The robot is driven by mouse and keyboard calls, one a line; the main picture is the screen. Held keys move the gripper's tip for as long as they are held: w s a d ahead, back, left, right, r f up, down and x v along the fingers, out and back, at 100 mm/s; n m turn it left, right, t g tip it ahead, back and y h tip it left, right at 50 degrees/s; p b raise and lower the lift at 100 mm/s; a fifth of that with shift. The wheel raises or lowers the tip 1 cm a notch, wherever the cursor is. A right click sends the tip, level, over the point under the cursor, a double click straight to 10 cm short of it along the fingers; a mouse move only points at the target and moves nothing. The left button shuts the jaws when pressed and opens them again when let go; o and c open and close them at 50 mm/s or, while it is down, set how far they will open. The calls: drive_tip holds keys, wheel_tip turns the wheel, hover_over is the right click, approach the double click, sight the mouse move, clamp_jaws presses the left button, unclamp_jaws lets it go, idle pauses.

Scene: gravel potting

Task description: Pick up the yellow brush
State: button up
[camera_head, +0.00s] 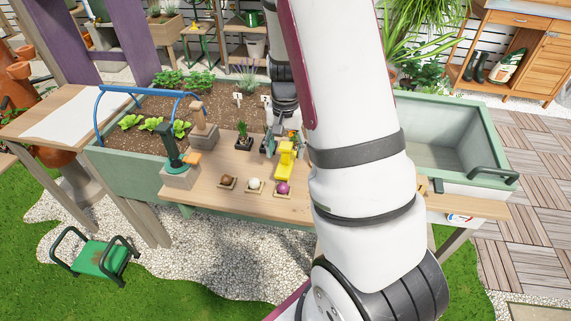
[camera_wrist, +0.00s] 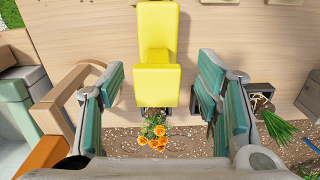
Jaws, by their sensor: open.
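The yellow brush (camera_head: 284,160) stands on the wooden table right below my gripper (camera_head: 283,138). In the wrist view the yellow brush (camera_wrist: 156,28) shows as a tall block with a wider block nearer the camera. My gripper (camera_wrist: 160,78) is open, with one green-padded finger on each side of the brush's near block. A gap shows on both sides, so neither finger seems to touch it. The brush's lower parts are hidden in the wrist view, and my arm covers some of the table right of it in the head view.
Brown, white and purple balls (camera_head: 283,188) sit on small wooden trays at the table's front edge. Left stand a dark green-handled tool (camera_head: 171,145) and a wooden-handled one (camera_head: 200,120) in grey blocks. Orange flowers (camera_wrist: 155,130) and a small potted plant (camera_head: 243,139) are close by.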

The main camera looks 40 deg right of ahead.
sight(286, 159)
drive_tip(key=f, duration=0.4)
drive_tip(key=shift+s+a+f, duration=0.1)
drive_tip(key=shift+s+f, duration=0.1)
drive_tip(key=shift+f, duration=0.1)
drive_tip(key=c, duration=1.3)
drive_tip(key=shift+r, duration=0.5)
wheel_tip(286, 159, up, 2)
drive_tip(key=shift+r, duration=0.2)
drive_tip(key=s, duration=0.5)
drive_tip(key=s+d+r, duration=0.1)
drive_tip(key=s, duration=0.4)
drive_tip(key=s+d, duration=0.1)
drive_tip(key=s, duration=0.5)
drive_tip(key=shift+r, duration=0.3)
